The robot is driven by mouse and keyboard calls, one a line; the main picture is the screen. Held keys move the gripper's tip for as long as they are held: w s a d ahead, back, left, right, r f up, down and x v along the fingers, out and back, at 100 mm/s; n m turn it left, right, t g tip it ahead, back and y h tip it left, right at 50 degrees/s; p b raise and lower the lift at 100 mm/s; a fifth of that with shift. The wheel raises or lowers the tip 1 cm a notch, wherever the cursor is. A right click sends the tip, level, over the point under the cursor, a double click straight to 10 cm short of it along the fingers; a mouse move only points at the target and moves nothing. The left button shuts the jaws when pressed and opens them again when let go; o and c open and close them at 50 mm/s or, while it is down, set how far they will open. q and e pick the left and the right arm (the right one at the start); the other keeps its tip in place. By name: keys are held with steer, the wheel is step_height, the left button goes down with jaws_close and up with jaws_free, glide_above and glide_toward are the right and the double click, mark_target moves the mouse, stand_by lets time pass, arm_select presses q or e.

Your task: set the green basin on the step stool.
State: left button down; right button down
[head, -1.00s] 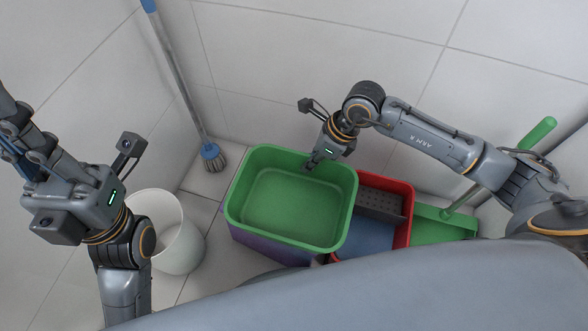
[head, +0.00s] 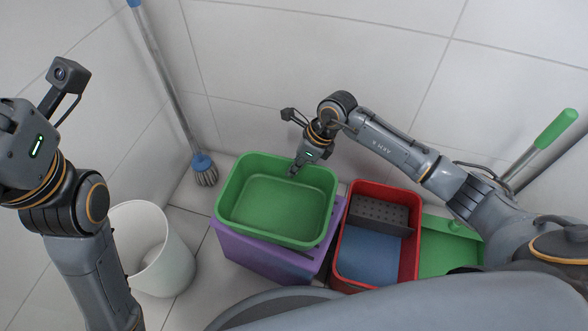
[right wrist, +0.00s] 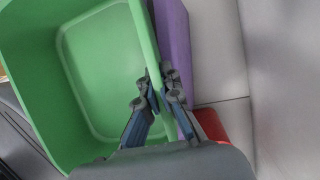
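The green basin (head: 275,203) is upright and level, over the purple step stool (head: 262,262) in the head view. The stool's front and right edge show past it; whether the basin's base touches the stool top is hidden. My right gripper (head: 295,170) is at the basin's far rim, right of its middle. In the right wrist view, its two fingers (right wrist: 160,95) straddle the green wall of the basin (right wrist: 105,70) and are closed on it. The purple stool (right wrist: 175,50) shows just beyond that wall. My left arm is at the left; its fingers are outside the picture.
A red bin (head: 345,240) with a grey perforated piece and blue bottom stands right of the stool. A green dustpan (head: 450,240) lies further right. A white bucket (head: 150,255) stands left. A blue-headed mop (head: 203,168) leans in the corner behind. Tiled walls close the back.

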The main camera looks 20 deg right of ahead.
steer(key=c, duration=1.5)
jaws_free()
